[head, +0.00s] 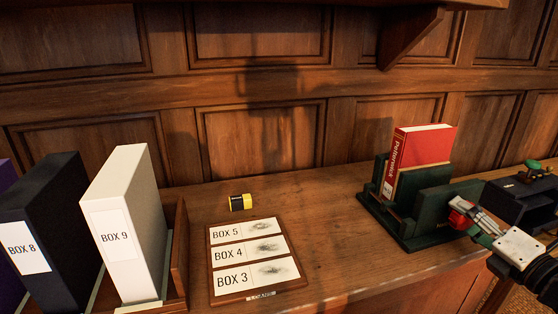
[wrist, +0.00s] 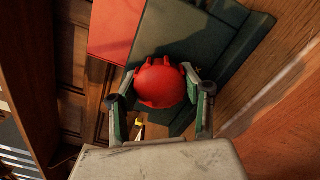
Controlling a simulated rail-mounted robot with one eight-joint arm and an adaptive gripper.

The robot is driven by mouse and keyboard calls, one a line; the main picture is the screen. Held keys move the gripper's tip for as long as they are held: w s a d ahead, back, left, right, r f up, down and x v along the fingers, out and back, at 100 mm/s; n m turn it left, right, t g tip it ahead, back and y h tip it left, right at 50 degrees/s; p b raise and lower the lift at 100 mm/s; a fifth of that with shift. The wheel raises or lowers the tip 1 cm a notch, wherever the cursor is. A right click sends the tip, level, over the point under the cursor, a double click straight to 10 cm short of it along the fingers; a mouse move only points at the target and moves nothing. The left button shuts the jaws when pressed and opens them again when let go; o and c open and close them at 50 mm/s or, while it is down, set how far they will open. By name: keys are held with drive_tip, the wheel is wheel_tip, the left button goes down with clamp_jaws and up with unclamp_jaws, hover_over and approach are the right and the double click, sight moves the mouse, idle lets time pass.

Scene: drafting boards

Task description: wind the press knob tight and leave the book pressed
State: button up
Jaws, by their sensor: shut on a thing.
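The red book (head: 420,150) stands upright in the dark green press (head: 432,203) on the right of the bench. Its cover also shows in the wrist view (wrist: 113,28), beside the green press plate (wrist: 190,45). The red press knob (wrist: 160,84) is on the press's near right side; in the head view only a small part of it (head: 457,219) shows. My gripper (wrist: 160,104) is shut on the knob, with one finger on each side of it. Its fingers hide much of the knob in the head view. I cannot tell how tightly the book is pressed.
A dark device with a green knob (head: 532,166) stands close to the right of the press. A yellow and black cylinder (head: 240,202), a labelled board (head: 255,260) and upright box files (head: 125,225) are on the left. The bench between is clear. A shelf bracket hangs above.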

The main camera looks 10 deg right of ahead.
drive_tip(key=shift+m, duration=0.4)
drive_tip(key=m, duration=0.4)
drive_tip(key=o, duration=1.3)
drive_tip(key=shift+c, duration=0.2)
drive_tip(key=n, duration=0.3)
drive_tip(key=shift+n, duration=0.3)
drive_tip(key=n, duration=0.4)
